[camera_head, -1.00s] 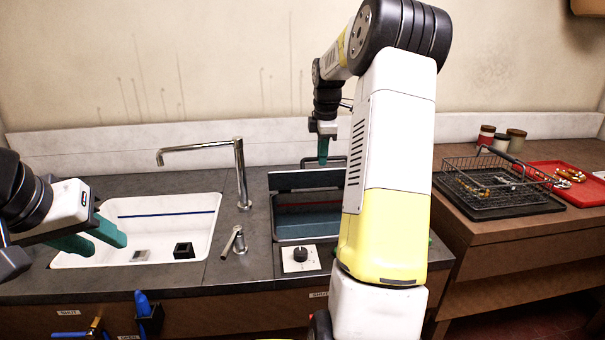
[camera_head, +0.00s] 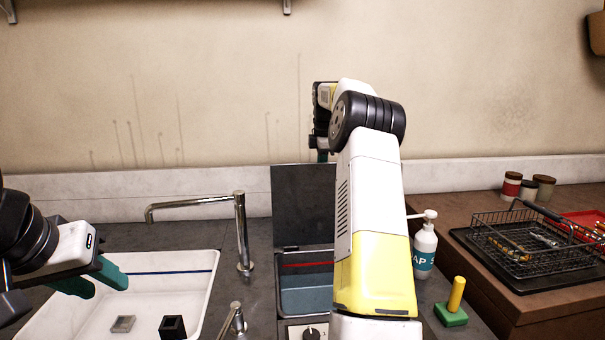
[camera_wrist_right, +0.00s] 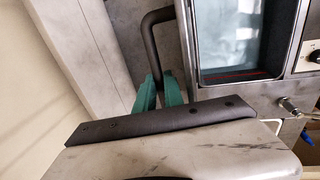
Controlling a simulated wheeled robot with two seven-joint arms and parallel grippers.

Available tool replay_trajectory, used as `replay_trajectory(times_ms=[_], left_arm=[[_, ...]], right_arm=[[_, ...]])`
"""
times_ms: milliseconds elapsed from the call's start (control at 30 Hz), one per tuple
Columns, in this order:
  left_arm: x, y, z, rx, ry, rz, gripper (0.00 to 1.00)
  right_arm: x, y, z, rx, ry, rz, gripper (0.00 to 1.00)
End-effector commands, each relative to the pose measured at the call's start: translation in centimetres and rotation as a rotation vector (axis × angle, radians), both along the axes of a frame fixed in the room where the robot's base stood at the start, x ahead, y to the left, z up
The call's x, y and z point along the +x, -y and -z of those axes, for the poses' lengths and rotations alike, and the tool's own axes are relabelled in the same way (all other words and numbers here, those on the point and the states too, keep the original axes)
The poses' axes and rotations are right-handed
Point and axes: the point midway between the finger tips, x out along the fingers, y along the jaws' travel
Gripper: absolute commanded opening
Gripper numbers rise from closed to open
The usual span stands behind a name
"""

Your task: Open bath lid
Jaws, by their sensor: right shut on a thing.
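The bath (camera_head: 305,300) is a sunken basin of bluish liquid with a red line on its inner wall; it also shows in the right wrist view (camera_wrist_right: 235,40). Its dark grey lid (camera_head: 298,205) stands upright at the back edge, partly hidden by my right arm. My right gripper (camera_head: 322,156) is at the lid's top, mostly hidden in the head view. In the right wrist view its green fingers (camera_wrist_right: 160,92) are shut on the dark bar handle (camera_wrist_right: 152,45). My left gripper (camera_head: 106,284) is open and empty over the white sink.
The white sink (camera_head: 60,318) with a tall tap (camera_head: 241,230) lies left of the bath. A control knob (camera_head: 311,333) is in front. A soap bottle (camera_head: 425,250) and a green block with a yellow peg (camera_head: 452,314) stand right. A wire basket (camera_head: 525,243) is farther right.

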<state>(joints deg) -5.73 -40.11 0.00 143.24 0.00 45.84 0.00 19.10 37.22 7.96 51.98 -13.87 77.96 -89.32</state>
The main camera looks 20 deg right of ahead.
Motion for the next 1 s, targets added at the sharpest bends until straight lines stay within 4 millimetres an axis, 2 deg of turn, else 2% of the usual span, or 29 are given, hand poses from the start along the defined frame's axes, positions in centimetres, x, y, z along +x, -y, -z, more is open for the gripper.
replay_trajectory(times_ms=[100, 300, 800, 833, 933, 1000], left_arm=[[0.0, 0.0, 0.0, 0.0, 0.0, 0.0, 0.36], [0.0, 0.0, 0.0, 0.0, 0.0, 0.0, 0.36], [0.0, 0.0, 0.0, 0.0, 0.0, 0.0, 0.36], [0.0, 0.0, 0.0, 0.0, 0.0, 0.0, 0.36], [0.0, 0.0, 0.0, 0.0, 0.0, 0.0, 0.36], [0.0, 0.0, 0.0, 0.0, 0.0, 0.0, 0.36]], right_arm=[[1.1, 0.2, 0.4, 0.001, 0.001, 0.0, 0.0], [2.0, 0.5, 0.6, -0.001, 0.003, 0.0, 0.0], [2.4, 0.6, 0.4, -0.004, 0.012, 0.0, 0.0], [2.4, 0.6, 0.4, -0.004, 0.012, 0.0, 0.14], [2.4, 0.6, 0.4, -0.004, 0.013, 0.0, 0.34], [2.4, 0.6, 0.5, -0.004, 0.01, 0.0, 0.34]])
